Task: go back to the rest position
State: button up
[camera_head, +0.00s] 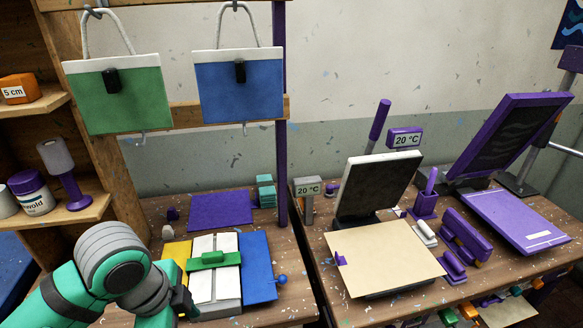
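My arm comes in from the lower left, with green and grey links. My gripper (183,299) is a dark part at the end of the arm, at the left edge of the white boards; its fingers are not clear, so I cannot tell if it is open or holds anything. A hinged screen (378,187) with a dark face and white edge stands tilted up behind a beige sheet (385,257) on the right table. A larger purple-framed screen (510,133) stands raised over a purple base (513,219) at the far right.
White boards (228,287) with a green clamp (213,259) lie beside a blue board (258,267). A purple squeegee-like block (465,235) stands on the right table. Green (118,95) and blue (239,88) bags hang above. A shelf (75,212) holds jars at left.

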jog(key=w+d+r+n+t+h, duration=0.45)
jog(key=w+d+t, duration=0.4)
jog(key=d, duration=0.35)
jog(key=w+d+r+n+t+h, duration=0.4)
jog(key=w+d+t, duration=0.3)
jog(key=w+d, duration=0.4)
jog(key=s+f+n+y, duration=0.5)
jog(key=s+f+n, duration=0.15)
jog(key=f, duration=0.45)
jog(key=s+f+n+y, duration=0.5)
jog(key=s+f, duration=0.3)
jog(key=f, duration=0.3)
jog(key=s+a+f+m+g, duration=0.1)
jog(key=s+f+m, duration=0.1)
jog(key=s, duration=1)
jog(key=s+a+f+m+g, duration=0.1)
jog(key=s+f, duration=0.3)
jog(key=s, duration=0.9)
jog(key=shift+a+f+m, duration=0.4)
jog(key=shift+a+m, duration=0.15)
jog(key=shift+m, duration=0.15)
